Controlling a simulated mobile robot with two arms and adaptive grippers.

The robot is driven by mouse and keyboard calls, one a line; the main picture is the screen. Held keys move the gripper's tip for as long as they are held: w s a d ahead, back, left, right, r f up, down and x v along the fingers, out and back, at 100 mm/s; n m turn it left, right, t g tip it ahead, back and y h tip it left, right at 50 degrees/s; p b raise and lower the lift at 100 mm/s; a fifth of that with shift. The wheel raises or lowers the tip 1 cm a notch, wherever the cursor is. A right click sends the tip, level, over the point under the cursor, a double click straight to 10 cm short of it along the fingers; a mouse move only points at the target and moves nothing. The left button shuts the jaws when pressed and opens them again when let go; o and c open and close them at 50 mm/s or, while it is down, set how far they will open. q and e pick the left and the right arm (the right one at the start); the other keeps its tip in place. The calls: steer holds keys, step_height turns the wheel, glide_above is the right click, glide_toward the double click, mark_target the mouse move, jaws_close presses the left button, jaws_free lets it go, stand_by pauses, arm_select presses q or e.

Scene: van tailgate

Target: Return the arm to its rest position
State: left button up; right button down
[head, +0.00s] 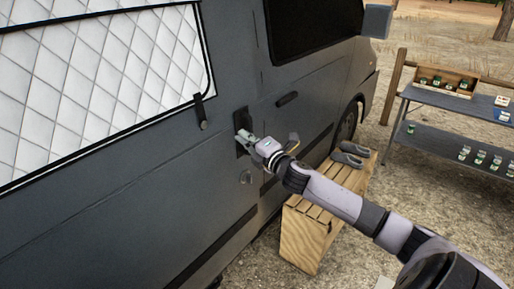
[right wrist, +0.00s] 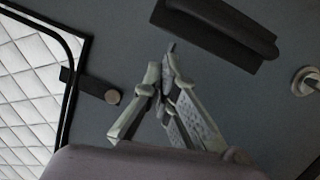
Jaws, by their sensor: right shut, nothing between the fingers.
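My right arm (head: 335,198) reaches in from the lower right of the head view toward the side of the grey van (head: 110,215). My right gripper (head: 243,136) is shut and empty, close in front of the dark door handle (head: 240,125). In the right wrist view, the gripper's fingertips (right wrist: 169,55) come together just below and left of the handle (right wrist: 218,30). A gap seems to lie between them and the handle, but I cannot tell how large. My left gripper is not in view.
A slatted wooden bench (head: 308,215) with dark gloves (head: 350,154) stands beside the van, under my arm. A grey shelf table (head: 455,100) with small jars is at the right. A quilted white window cover (head: 95,85) and a strap (head: 201,111) are on the van.

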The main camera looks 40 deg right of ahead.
steer(key=shift+s+a+b, duration=0.15)
steer(key=shift+s+b, duration=0.15)
steer(key=shift+s, duration=0.9)
steer(key=shift+s+a+b, duration=0.1)
steer(key=shift+s+b, duration=0.2)
steer(key=shift+s, duration=0.9)
